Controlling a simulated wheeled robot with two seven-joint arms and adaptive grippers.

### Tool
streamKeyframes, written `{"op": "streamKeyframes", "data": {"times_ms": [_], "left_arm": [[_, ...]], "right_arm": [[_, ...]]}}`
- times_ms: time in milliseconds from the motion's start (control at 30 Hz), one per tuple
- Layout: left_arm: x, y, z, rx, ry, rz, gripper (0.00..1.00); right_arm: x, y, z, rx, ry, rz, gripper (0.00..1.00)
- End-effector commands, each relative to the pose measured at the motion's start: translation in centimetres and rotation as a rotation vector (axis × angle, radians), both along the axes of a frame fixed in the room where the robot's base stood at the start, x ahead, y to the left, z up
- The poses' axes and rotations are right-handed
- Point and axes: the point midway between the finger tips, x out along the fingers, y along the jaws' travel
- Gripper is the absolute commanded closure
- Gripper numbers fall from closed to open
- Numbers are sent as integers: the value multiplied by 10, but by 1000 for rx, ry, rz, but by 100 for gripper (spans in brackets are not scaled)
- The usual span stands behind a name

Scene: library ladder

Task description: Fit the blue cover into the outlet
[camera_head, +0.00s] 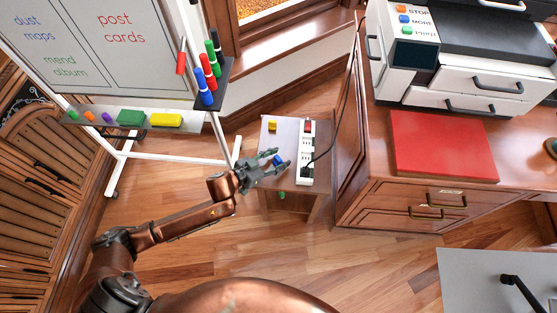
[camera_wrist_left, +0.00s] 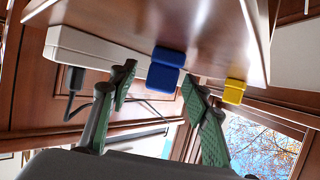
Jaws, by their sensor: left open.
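The blue cover (camera_head: 277,160) sits on the small side table (camera_head: 268,146), between the finger ends of my left gripper (camera_head: 283,160). In the left wrist view the blue cover (camera_wrist_left: 166,70) shows beyond and between the two spread green-padded fingers (camera_wrist_left: 158,80). The gripper is open, with a gap visible on each side of the cover. The white outlet strip (camera_head: 306,152) lies along the table's right side, just right of the fingertips; it also shows in the left wrist view (camera_wrist_left: 85,48). Its individual sockets are too small to judge. My right gripper is not in view.
A yellow cover (camera_head: 272,126) sits farther back on the table. A small green piece (camera_head: 281,195) shows by the table's front edge. A black plug (camera_head: 304,171) and cord are on the strip. A wooden desk (camera_head: 350,190) stands close right; the whiteboard stand (camera_head: 172,158) is left.

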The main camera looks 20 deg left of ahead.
Motion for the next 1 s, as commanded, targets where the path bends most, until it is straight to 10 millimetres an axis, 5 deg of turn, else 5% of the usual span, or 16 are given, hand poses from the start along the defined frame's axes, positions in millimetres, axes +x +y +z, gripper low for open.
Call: {"op": "streamKeyframes", "data": {"times_ms": [167, 633, 1000], "left_arm": [[0, 0, 1, 0, -1, 0, 57], [0, 0, 1, 0, -1, 0, 90], [0, 0, 3, 0, -1, 0, 90]], "right_arm": [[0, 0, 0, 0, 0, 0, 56], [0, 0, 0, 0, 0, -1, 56], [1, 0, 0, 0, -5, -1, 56]]}}
